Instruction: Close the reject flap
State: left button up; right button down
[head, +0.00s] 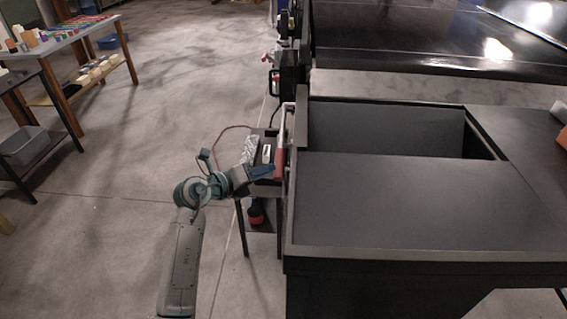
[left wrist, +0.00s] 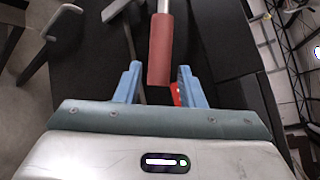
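The reject box at the conveyor's near end has a dark opening at its back. A flat dark panel (head: 410,200) covers its front part, and a second dark panel (head: 385,127) stands behind it. I cannot tell for certain which is the flap. A lever with a red grip (head: 281,157) is on the box's left side. My left gripper (head: 268,171) is at this grip. In the left wrist view, the red grip (left wrist: 160,55) lies between the two blue fingers (left wrist: 160,86), with gaps on both sides. The gripper is open. My right gripper is out of view.
The black conveyor belt (head: 430,35) runs behind the box. A small stand (head: 262,212) with items is just left of the box. A table with colored items (head: 65,35) and a grey bin (head: 27,146) are at far left. The floor between is clear.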

aim_at(284, 165)
pick_arm(q)
jog(key=p+x, duration=0.1)
jog(key=x, duration=0.7)
jog(key=shift+p, duration=0.3)
jog(key=shift+c, duration=0.3)
grip_shut()
